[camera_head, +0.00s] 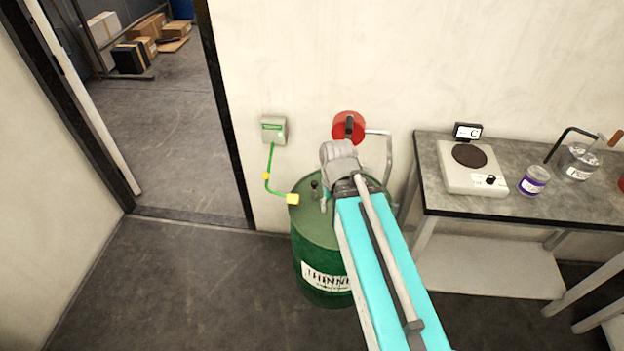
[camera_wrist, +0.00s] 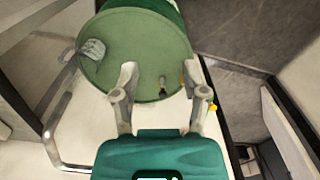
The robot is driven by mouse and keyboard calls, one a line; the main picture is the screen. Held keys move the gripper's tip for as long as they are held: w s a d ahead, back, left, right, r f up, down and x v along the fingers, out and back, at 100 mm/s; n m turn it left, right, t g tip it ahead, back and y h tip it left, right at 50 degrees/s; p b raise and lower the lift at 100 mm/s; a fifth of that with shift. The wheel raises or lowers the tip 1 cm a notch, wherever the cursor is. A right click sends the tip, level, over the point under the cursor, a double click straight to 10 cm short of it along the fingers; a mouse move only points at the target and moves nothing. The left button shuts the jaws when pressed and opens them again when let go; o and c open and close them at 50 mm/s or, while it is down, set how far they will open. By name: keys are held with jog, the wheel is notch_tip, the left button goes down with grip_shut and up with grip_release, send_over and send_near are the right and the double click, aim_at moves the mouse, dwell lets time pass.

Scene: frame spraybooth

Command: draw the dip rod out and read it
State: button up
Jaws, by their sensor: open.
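The green thinner drum (camera_head: 318,245) stands against the wall, and its lid (camera_wrist: 125,55) fills the upper part of the wrist view. A short dark stub stands up from the lid (camera_head: 314,188); it looks like the dip rod's head and shows as a small upright piece in the wrist view (camera_wrist: 162,84). I cannot see any rod below it or read any marks. My gripper (camera_wrist: 160,72) is open, with the stub seen between its fingers and no visible contact.
A green cable with a yellow clamp (camera_head: 292,198) runs from a wall box (camera_head: 273,130) to the drum's rim. A red round object (camera_head: 348,126) and a grey bent pipe (camera_head: 388,150) are behind. A workbench (camera_head: 432,180) with a hotplate (camera_head: 471,178) stands right. Floor at left is clear.

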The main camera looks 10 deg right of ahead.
jog(key=shift+o, duration=1.3)
jog(key=shift+w, duration=0.1)
jog(key=m+b, duration=0.8)
jog(key=m, duration=0.5)
send_over(314, 182)
notch_tip(314, 182, down, 8)
jog(key=shift+d+f, duration=0.1)
jog(key=shift+f, duration=0.05)
notch_tip(314, 182, down, 14)
jog(key=b, duration=1.3)
jog(key=shift+r+b, duration=0.25)
jog(key=shift+b, duration=0.15)
grip_shut()
